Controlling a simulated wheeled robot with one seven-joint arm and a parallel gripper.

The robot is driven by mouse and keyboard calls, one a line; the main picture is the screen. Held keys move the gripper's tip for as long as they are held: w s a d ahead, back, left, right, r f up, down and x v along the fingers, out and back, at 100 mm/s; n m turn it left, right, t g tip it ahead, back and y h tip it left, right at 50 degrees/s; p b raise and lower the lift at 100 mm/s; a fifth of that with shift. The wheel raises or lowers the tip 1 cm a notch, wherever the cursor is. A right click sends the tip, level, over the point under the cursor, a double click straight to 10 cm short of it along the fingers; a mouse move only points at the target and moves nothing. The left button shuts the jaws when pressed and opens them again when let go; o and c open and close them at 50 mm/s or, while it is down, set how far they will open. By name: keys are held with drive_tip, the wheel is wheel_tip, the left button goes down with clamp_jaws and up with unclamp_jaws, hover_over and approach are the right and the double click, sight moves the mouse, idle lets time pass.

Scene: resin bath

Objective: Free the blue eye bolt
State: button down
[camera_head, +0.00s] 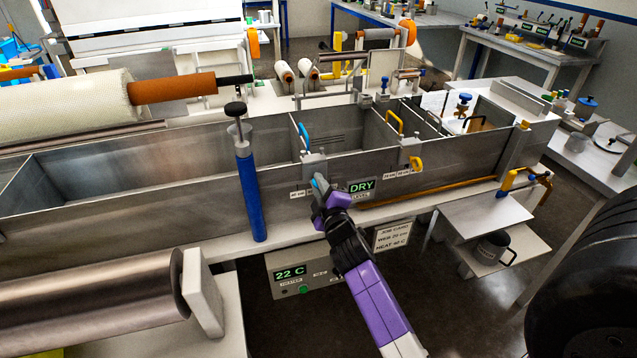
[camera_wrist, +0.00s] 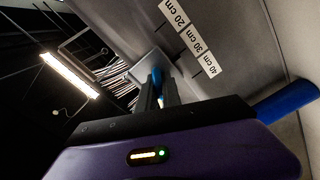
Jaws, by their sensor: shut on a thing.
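The blue eye bolt (camera_head: 318,182) is at the left bracket (camera_head: 314,163) on the front wall of the steel bath. My gripper (camera_head: 322,190) is shut on it, reaching up from below in front of the wall. In the wrist view a bit of the blue eye bolt (camera_wrist: 157,76) shows between the fingers of my gripper (camera_wrist: 160,92), with a pale bracket plate (camera_wrist: 146,66) behind it. The fingers hide most of the bolt, so I cannot tell whether it is still seated in the bracket.
A divider with a blue handle (camera_head: 304,136) stands in the bath behind the bracket. A yellow eye bolt (camera_head: 416,163) hangs at the right bracket. A blue cylinder (camera_head: 250,195) stands upright left of my gripper. The DRY level display (camera_head: 362,186) is just right of it.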

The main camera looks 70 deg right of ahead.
idle(0.4)
drive_tip(key=c, duration=1.5)
unclamp_jaws()
drive_tip(key=shift+c, duration=0.2)
drive_tip(key=shift+a, duration=0.1)
drive_tip(key=shift+s+a+f, duration=0.15)
drive_tip(key=shift+s+a, duration=0.1)
drive_tip(key=b+v, duration=0.3)
drive_tip(key=v, duration=0.4)
